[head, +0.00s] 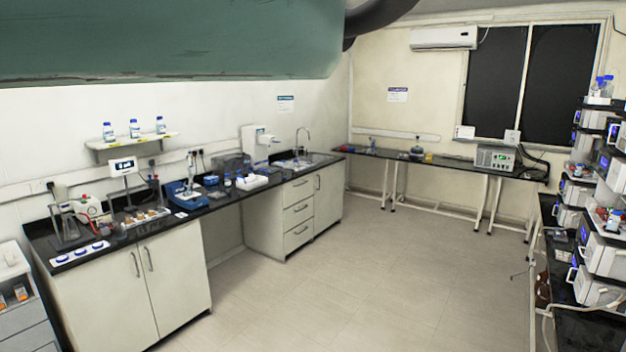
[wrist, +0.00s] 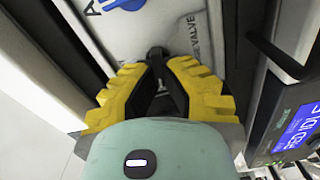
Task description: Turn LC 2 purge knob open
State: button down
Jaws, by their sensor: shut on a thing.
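In the wrist view, my gripper (wrist: 158,72) has yellow ribbed fingers drawn together at a pale instrument panel. It is shut on a small black knob (wrist: 157,53), mostly hidden between the fingertips. Printed letters ending in "E VALVE" (wrist: 192,38) stand on the panel just right of the knob. Which LC stack this is cannot be read here. In the head view, the column stacks (head: 605,240) stand at the right edge; my gripper does not show there.
A unit with a lit blue display (wrist: 297,128) stands close on the right. In the head view the floor (head: 340,275) is clear between the benches.

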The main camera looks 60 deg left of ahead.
dwell(0.4)
jog(key=c, duration=1.4)
grip_release()
jog(key=shift+o, duration=0.2)
jog(key=v, duration=1.2)
